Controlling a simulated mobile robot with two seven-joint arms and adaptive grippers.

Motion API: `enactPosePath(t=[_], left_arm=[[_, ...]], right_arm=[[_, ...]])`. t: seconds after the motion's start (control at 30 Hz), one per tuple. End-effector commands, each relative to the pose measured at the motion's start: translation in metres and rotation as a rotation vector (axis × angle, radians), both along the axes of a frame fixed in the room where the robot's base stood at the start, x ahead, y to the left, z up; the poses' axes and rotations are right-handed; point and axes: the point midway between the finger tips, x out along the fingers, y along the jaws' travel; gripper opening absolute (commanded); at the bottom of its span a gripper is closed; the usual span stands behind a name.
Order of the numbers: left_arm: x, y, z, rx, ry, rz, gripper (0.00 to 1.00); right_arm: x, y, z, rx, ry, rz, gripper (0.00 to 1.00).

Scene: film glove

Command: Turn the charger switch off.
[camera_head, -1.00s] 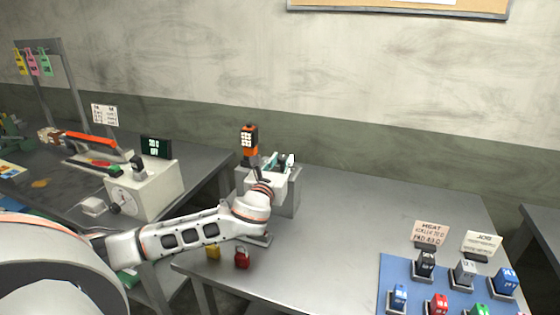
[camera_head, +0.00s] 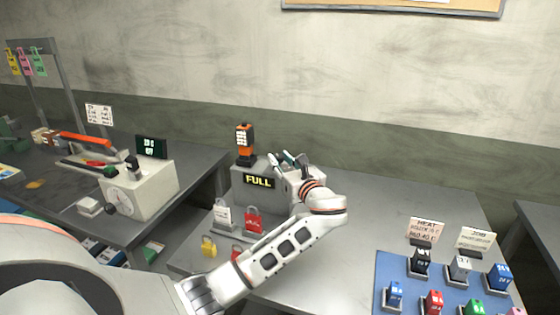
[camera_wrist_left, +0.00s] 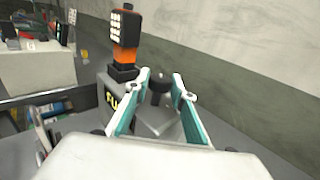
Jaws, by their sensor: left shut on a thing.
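The charger (camera_head: 239,181) is a grey box on the middle bench with a lit "FULL" display (camera_head: 258,181). An orange and black handheld unit (camera_head: 245,142) stands upright on it, and it also shows in the wrist view (camera_wrist_left: 126,45). My left gripper (camera_head: 288,160) is at the charger's right end. In the wrist view its two teal-lined fingers (camera_wrist_left: 161,80) are on either side of a dark knob-like switch (camera_wrist_left: 159,88) and shut on it. The switch's position is hard to read, and my gripper hides it in the head view. My right gripper is not in view.
A grey padlock (camera_head: 222,215), red padlock (camera_head: 253,220) and yellow padlock (camera_head: 209,246) are by the charger's front. A blue mat (camera_head: 388,268) with several coloured blocks lies at the right. A white dial box (camera_head: 150,190) stands on the left bench.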

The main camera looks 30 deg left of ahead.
Motion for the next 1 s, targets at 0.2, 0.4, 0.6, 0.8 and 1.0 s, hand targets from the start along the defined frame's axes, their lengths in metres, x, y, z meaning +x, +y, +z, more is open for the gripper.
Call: enactPosePath(t=[0.2, 0.4, 0.6, 0.8, 1.0], left_arm=[[0.0010, 0.0004, 0.0018, 0.000, -0.004, 0.028, 0.03], [0.0009, 0.0009, 0.0023, 0.000, -0.005, 0.030, 0.03], [0.0008, 0.0010, 0.0027, 0.001, -0.006, 0.030, 0.34], [0.0007, 0.0007, 0.0017, 0.000, -0.004, 0.030, 0.41], [-0.0001, -0.0010, 0.0009, 0.000, -0.002, 0.029, 0.41]], right_arm=[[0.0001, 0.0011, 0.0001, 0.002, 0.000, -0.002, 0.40], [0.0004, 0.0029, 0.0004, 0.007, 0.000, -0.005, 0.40], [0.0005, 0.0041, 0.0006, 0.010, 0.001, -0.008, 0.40], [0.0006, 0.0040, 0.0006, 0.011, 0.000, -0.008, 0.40], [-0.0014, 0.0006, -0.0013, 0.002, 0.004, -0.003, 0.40]])
